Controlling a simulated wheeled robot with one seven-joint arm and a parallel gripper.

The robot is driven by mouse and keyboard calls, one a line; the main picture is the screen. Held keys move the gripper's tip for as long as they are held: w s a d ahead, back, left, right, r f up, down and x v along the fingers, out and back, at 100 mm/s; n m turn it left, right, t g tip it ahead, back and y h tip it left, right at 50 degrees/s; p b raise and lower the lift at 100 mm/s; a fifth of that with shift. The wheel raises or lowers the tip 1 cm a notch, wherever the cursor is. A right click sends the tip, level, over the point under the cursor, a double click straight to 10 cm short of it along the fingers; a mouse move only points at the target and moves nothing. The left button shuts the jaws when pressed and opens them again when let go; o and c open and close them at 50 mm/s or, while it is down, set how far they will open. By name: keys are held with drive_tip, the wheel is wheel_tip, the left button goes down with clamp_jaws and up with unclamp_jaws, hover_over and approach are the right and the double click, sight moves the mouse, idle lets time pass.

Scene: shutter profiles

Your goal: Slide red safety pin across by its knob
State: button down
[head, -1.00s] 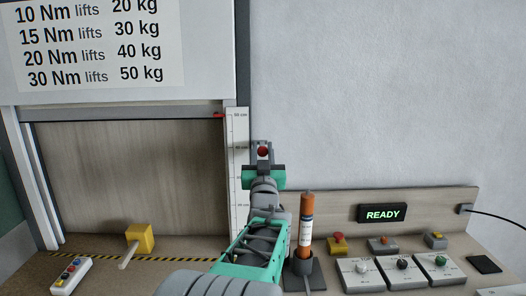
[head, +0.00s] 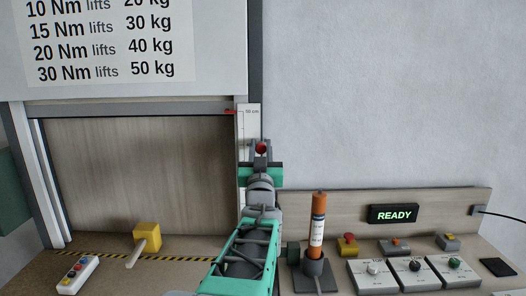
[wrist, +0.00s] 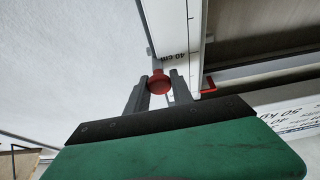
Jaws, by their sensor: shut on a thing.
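The red knob (head: 261,148) of the safety pin is between the fingers of my gripper (head: 261,147), just right of the upright scale. In the wrist view the round red knob (wrist: 158,83) sits between the tips of both grey fingers (wrist: 160,88), which are shut on it. The rest of the pin is hidden behind the knob and fingers. The shutter (head: 135,108) has its lower edge raised near the top of the scale (head: 249,120), with a red pointer (head: 229,112) beside it.
A yellow block with a handle (head: 147,237) and a button box (head: 75,275) stand on the bench at left. An orange tool (head: 318,225) stands in a dark holder right of my arm. Dial boxes (head: 415,273) and a READY display (head: 393,214) are farther right.

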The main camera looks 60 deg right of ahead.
drive_tip(key=c, duration=1.1)
unclamp_jaws()
drive_tip(key=shift+w+a, duration=0.2)
drive_tip(key=shift+w, duration=0.15)
drive_tip(key=shift+s, duration=0.1)
drive_tip(key=b+v, duration=0.2)
drive_tip(key=v, duration=0.5)
drive_tip(key=shift+s+a+f+b, duration=0.1)
drive_tip(key=shift+s+a+b, duration=0.1)
drive_tip(key=shift+a+b, duration=0.15)
